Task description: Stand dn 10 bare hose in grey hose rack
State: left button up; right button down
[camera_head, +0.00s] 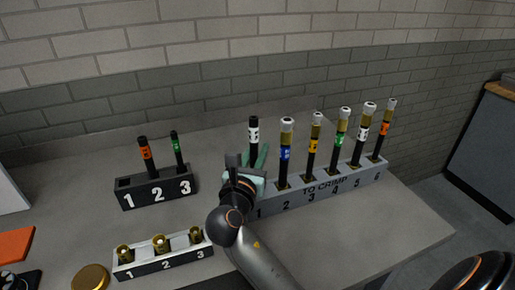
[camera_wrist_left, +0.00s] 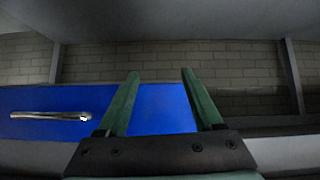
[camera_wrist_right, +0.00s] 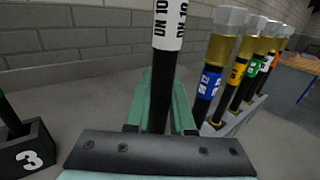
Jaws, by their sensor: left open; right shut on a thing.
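The bare DN 10 hose (camera_head: 253,136) is black with a white label and no fitting on its top end. My right gripper (camera_head: 254,158) is shut on it and holds it about upright at the left end of the grey hose rack (camera_head: 325,197), by number 1. In the right wrist view the hose (camera_wrist_right: 161,95) stands between the green fingers. Its lower end is hidden, so I cannot tell whether it is in the rack. My left gripper (camera_wrist_left: 159,75) is open and empty in the left wrist view, before a blue panel.
Several hoses with fittings, one with a blue label (camera_head: 285,153), stand in the grey rack. A black rack (camera_head: 128,198) at left holds orange- and green-labelled hoses; its place 1 looks empty. A white fitting holder (camera_head: 180,260) stands in front. Bare table lies to the right.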

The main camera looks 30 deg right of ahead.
jog(key=shift+f+b, duration=0.95)
jog(key=shift+f, duration=1.7)
jog(key=shift+r+p, duration=0.15)
jog(key=shift+p, duration=1.1)
jog(key=shift+f, duration=0.2)
jog(key=shift+p, duration=0.65)
jog(key=c, duration=0.7)
grip_release()
